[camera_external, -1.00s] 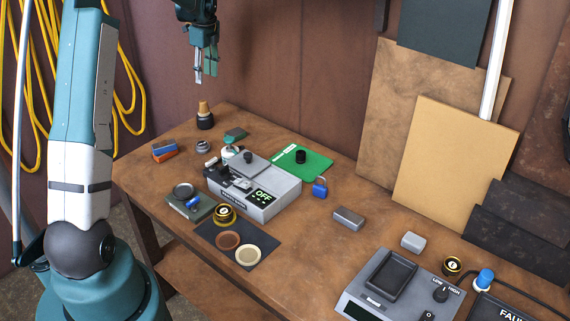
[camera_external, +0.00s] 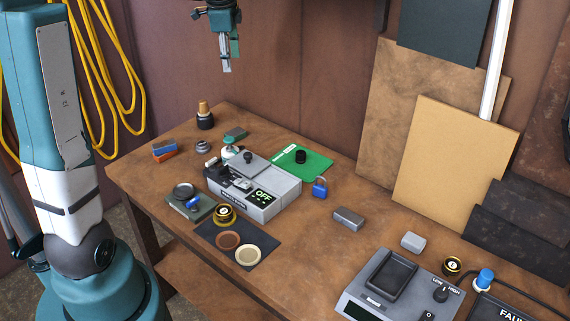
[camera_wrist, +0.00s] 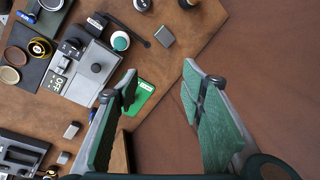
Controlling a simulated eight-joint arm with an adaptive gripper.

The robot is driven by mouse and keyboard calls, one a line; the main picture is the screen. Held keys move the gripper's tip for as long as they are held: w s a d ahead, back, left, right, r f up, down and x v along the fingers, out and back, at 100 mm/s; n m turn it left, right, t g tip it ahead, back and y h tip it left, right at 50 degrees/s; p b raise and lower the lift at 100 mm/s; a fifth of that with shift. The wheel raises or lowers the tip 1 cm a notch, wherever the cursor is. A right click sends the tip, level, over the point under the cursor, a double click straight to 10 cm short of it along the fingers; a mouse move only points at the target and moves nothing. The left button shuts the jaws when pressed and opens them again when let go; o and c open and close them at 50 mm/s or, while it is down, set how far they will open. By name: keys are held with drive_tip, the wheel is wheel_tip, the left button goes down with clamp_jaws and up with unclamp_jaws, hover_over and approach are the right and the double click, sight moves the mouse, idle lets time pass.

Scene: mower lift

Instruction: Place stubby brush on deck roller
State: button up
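The likely stubby brush, a short piece with a tan top and dark base (camera_external: 205,117), stands upright at the table's far left corner. Its top seems to show at the top edge of the wrist view (camera_wrist: 188,3). I cannot tell for certain which part is the deck roller; a small pale cylinder (camera_external: 211,162) lies at the left end of the grey machine (camera_external: 272,203) with the OFF display. My gripper (camera_external: 227,71) hangs above the table's back edge, right of the brush and well above it. In the wrist view my gripper (camera_wrist: 158,78) is open with nothing between its fingers.
A green card (camera_external: 302,162) with a black knob lies behind the machine, and a blue padlock (camera_external: 320,187) is to its right. A dark mat (camera_external: 225,243) with round pieces lies in front. Boards (camera_external: 455,165) lean at the back wall. A grey scale-like unit (camera_external: 350,303) stands front right.

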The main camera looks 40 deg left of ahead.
drive_tip(key=s+d+r+n+t, duration=0.2)
drive_tip(key=s+d+n, duration=0.2)
drive_tip(key=s+d, duration=0.7)
drive_tip(key=s+d+r+n+t, duration=0.2)
drive_tip(key=s+d+n, duration=0.1)
drive_tip(key=s+d, duration=0.85)
drive_tip(key=s+d+f+n+t+h, duration=0.1)
drive_tip(key=s+d+f+n, duration=0.2)
drive_tip(key=s+d, duration=0.4)
drive_tip(key=shift+d+f+h, duration=0.4)
drive_tip(key=shift+f, duration=0.3)
drive_tip(key=shift+f, duration=0.1)
